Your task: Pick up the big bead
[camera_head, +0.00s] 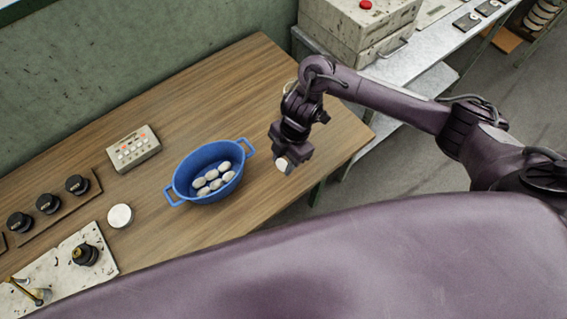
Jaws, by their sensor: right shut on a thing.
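My right gripper (284,165) points down over the right part of the wooden table, to the right of the blue basin. It is shut on a small pale, rounded thing (282,165) that shows between its fingertips. This may be the big bead, but it is too small and partly covered to tell. I see no other thing that is clearly a bead. My left gripper is not in view.
The blue two-handled basin (177,186) holds several white oval pieces (213,180). A button box (133,148), a white disc (120,215), a board with dark knobs (48,203) and a stained plate (70,265) stand left. The table (215,90) is clear behind the basin.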

